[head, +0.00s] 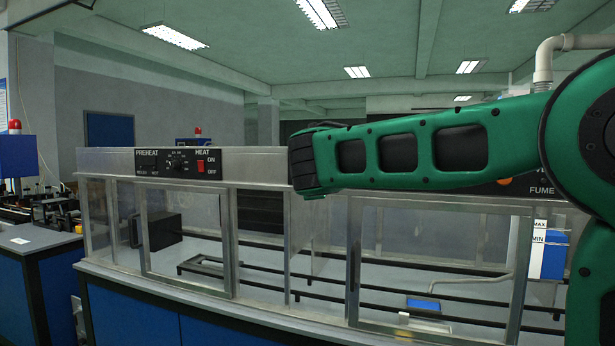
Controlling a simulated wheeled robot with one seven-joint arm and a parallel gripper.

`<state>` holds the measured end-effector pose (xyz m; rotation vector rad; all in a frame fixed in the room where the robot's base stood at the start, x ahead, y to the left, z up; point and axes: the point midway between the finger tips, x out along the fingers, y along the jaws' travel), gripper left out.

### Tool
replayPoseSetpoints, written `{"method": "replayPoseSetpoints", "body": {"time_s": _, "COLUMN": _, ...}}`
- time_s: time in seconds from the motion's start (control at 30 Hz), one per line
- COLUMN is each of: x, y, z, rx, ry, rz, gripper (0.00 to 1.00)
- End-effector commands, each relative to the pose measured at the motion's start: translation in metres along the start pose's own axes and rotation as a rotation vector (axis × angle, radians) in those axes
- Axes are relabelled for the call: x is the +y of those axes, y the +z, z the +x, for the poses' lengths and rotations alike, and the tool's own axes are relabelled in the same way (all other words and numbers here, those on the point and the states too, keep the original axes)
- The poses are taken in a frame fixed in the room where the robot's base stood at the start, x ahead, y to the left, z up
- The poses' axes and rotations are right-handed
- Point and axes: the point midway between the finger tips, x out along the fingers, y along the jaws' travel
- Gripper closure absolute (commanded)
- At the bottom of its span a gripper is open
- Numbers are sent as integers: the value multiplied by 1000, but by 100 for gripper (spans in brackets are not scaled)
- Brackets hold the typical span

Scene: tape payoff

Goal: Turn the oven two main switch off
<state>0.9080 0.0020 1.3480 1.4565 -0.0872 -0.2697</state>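A black control panel (175,162) marked PREHEAT and HEAT is on the metal top rail of the glass-fronted bench. It has a round dark knob and a red rocker switch (200,166) under HEAT, beside ON and OFF labels. The switch position is too small to tell. I see no label saying oven two. My green arm crosses the right half of the view, with its black end to the right of this panel and apart from it in the picture. No gripper fingers show.
Metal-framed glass doors (186,238) line the bench front. My arm partly hides a second panel (530,188) marked FUME, with an orange button. A blue side bench (40,270) with equipment stands at left. Inside the bench are dark rails and a blue block (423,304).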

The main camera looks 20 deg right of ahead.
Motion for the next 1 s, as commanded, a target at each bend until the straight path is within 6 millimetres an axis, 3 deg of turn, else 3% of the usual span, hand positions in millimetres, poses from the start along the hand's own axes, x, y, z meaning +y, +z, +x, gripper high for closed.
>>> {"method": "replayPoseSetpoints", "body": {"time_s": 0.53, "x": -6, "y": -3, "z": 1, "rx": 3, "ry": -21, "rz": -25, "gripper": 98}}
{"method": "replayPoseSetpoints", "body": {"time_s": 0.57, "x": -6, "y": -3, "z": 1, "rx": 3, "ry": -21, "rz": -25, "gripper": 68}}
{"method": "replayPoseSetpoints", "body": {"time_s": 0.6, "x": -6, "y": -3, "z": 1, "rx": 2, "ry": -20, "rz": -25, "gripper": 59}}
{"method": "replayPoseSetpoints", "body": {"time_s": 1.0, "x": -2, "y": -1, "z": -2, "rx": 0, "ry": -13, "rz": -21, "gripper": 58}}
